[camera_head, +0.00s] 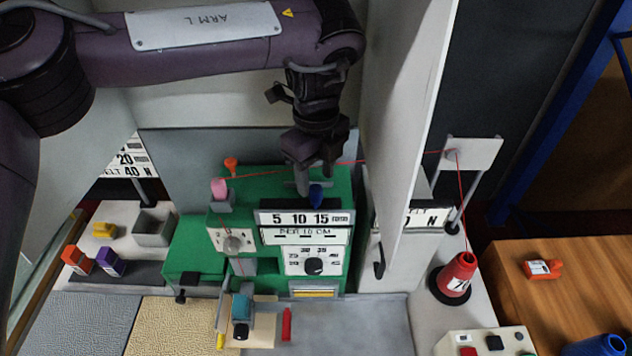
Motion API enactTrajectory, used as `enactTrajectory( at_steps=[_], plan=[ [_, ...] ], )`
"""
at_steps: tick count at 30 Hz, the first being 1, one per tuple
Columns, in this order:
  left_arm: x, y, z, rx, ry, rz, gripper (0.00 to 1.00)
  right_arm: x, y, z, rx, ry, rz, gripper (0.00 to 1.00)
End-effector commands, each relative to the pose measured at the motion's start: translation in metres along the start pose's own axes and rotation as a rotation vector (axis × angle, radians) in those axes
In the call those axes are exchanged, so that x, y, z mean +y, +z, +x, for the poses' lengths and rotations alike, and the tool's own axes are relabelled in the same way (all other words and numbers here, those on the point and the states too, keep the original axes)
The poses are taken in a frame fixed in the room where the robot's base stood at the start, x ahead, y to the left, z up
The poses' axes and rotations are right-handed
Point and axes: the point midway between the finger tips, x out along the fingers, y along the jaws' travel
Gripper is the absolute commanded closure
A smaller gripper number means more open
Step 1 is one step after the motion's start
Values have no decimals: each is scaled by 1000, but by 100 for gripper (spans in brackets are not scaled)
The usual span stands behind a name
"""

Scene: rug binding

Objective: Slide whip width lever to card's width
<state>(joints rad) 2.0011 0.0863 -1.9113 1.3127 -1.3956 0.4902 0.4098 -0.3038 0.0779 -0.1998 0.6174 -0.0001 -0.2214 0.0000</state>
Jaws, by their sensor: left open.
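A green binding machine (190,240) stands in the middle, with a white scale plate (305,218) marked 5, 10, 15 mm on its front. A small blue lever knob (316,196) stands at the scale's top edge, just right of its middle. My left gripper (315,184) comes down from above with its jaws open, at the blue knob; whether the fingers touch it I cannot tell. A printed card (128,160) at the left reads in part 20, 40 N; its upper part is cut off from view. My right gripper is not in view.
A tall white panel (405,130) rises right of my gripper and hides part of another printed card (428,217). Red thread runs from a red cone (457,274) over a guide to the machine. A dial (314,265) sits below the scale. A wooden table (580,290) is at right.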

Motion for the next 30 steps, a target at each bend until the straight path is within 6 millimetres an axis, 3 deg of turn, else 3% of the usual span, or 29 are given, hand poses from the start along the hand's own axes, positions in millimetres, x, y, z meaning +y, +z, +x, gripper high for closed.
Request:
enactTrajectory(
  at_steps=[9,20,30],
  plan=[
    [0,0,42,1,2,0,53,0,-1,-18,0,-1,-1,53],
    [0,0,50,0,0,-1,53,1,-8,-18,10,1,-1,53],
    [0,0,50,0,-1,-1,98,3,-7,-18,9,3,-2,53]
  ],
)
